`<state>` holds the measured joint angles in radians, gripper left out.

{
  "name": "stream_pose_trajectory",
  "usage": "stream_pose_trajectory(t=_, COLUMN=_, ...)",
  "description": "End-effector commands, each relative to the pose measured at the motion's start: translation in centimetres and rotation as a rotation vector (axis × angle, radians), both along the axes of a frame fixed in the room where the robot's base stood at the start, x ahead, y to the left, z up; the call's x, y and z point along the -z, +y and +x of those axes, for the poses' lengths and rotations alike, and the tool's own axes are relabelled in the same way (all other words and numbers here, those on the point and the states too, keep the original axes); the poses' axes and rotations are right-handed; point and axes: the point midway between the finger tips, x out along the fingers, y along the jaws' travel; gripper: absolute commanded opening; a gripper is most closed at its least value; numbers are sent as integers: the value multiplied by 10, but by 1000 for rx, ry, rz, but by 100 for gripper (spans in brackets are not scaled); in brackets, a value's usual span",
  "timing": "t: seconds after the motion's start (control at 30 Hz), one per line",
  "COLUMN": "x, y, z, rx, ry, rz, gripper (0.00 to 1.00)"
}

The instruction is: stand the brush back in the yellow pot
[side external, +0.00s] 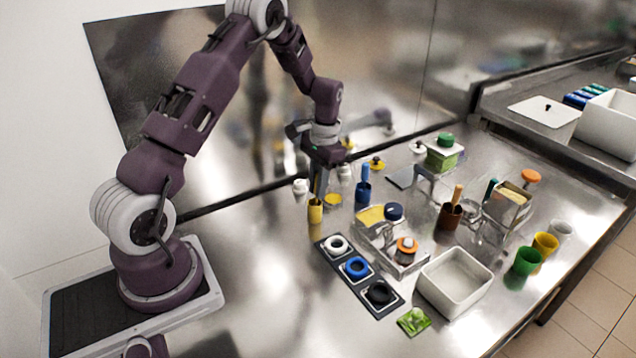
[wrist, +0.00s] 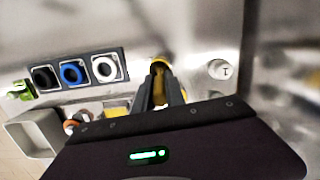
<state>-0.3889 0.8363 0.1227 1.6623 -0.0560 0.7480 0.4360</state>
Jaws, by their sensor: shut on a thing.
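The yellow pot (side external: 315,214) stands upright on the steel counter, left of the other pots. My gripper (side external: 317,192) points down directly over it, with the fingertips at the pot's mouth. The gripper is shut on the brush, which is mostly hidden by the fingers. A yellow part of the brush shows between the fingertips (wrist: 161,92) in the wrist view.
A blue pot with a brush (side external: 363,192) stands close on the right. A brown pot (side external: 449,216) is farther right. A dark tray with white, blue and black rings (side external: 357,268) lies in front, beside a white bin (side external: 455,290). The counter at front left is clear.

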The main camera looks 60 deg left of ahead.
Motion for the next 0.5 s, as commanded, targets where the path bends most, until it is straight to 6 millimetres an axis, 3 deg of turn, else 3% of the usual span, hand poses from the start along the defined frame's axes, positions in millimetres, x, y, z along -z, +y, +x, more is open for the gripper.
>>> stream_pose_trajectory(t=0.5, x=8, y=0, z=0, rx=0, ry=1, rz=-1, gripper=0)
